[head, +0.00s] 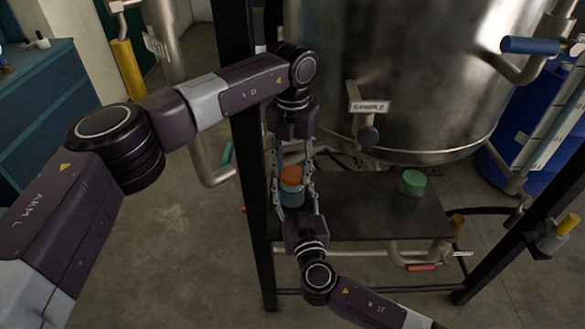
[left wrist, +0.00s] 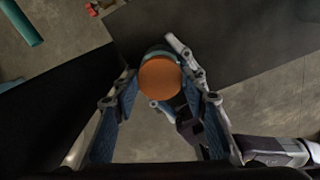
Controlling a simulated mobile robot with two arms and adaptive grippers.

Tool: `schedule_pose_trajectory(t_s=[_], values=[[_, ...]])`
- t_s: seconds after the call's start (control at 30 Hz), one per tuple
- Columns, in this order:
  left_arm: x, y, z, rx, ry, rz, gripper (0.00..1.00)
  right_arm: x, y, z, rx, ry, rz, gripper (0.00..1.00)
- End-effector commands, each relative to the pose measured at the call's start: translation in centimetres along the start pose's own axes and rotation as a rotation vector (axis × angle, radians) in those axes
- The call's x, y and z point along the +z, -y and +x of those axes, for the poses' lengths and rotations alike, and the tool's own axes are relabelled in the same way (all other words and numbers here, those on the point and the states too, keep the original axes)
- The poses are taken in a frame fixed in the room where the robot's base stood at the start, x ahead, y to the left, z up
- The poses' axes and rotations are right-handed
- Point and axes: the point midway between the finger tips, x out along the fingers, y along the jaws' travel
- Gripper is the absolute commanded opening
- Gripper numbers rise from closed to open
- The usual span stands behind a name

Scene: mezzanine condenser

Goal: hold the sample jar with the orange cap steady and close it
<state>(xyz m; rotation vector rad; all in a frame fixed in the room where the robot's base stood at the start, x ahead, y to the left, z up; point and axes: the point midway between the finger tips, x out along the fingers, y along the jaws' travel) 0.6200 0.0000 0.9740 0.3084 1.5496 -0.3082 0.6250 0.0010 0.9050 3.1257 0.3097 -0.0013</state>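The orange cap (left wrist: 160,78) also shows from above in the left wrist view. My left gripper (head: 293,165) points down over the jar.
A green-capped jar (head: 413,182) stands to the right on the shelf. A large steel vessel (head: 400,80) with a "SAMPLE" valve (head: 368,135) rises behind. A dark frame post (head: 248,150) stands close left of the arms. The shelf between the jars is clear.

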Motion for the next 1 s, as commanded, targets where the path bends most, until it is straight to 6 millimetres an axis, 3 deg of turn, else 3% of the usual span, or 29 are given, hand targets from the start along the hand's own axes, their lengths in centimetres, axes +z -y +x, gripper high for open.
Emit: schedule_pose_trajectory(t_s=[0.2, 0.57, 1.0], values=[[0.0, 0.0, 0.0, 0.0, 0.0, 0.0, 0.6, 0.0, 0.0, 0.0, 0.0, 0.0, 0.0, 0.0], [0.1, 0.0, -0.8, 0.001, 0.002, 0.0, 0.6, 0.0, 0.0, 0.0, 0.0, 0.0, 0.0, 0.0], [0.1, 0.0, -9.3, 0.001, 0.003, 0.001, 0.6, 0.0, 0.0, 0.0, 0.0, 0.001, 0.0, 0.0]])
